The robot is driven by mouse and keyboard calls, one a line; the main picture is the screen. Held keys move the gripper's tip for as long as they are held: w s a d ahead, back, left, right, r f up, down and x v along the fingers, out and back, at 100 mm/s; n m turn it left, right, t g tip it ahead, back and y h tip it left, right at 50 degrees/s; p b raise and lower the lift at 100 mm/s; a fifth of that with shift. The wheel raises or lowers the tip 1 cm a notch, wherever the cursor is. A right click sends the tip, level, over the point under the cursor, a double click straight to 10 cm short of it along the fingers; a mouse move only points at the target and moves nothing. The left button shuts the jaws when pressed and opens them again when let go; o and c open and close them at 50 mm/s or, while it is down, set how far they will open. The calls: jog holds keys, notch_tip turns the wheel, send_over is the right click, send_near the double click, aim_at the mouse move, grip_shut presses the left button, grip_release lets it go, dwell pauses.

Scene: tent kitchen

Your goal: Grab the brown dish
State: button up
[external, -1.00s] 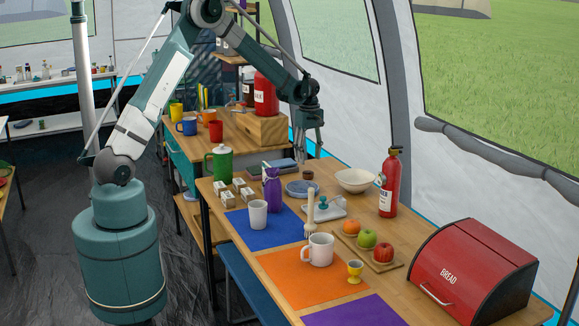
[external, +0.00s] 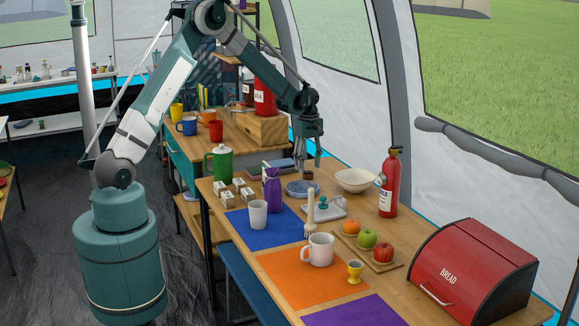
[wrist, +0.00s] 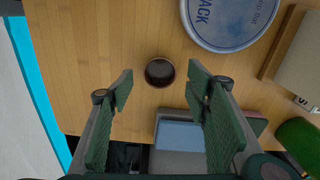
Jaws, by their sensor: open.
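The brown dish (external: 308,175) is a small round dark-brown cup standing on the wooden table, beside a blue-grey round tin. In the wrist view the dish (wrist: 159,72) shows from above as a dark circle with a lighter rim. My gripper (external: 309,164) points down just above it, and its lower fingers partly overlap the dish in the external view. In the wrist view my gripper (wrist: 161,81) is open, one green-padded finger on each side of the dish with a gap to both. It holds nothing.
The blue-grey tin (wrist: 232,20) lies close to the dish. A white bowl (external: 355,181) stands to its right, a purple bottle (external: 271,190) to its left. A blue book-like block (wrist: 180,134) lies near my right finger. The table's edge is left in the wrist view.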

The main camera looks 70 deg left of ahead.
jog(key=shift+f+b, duration=0.4)
jog(key=shift+f, duration=1.45)
jog(key=c, duration=1)
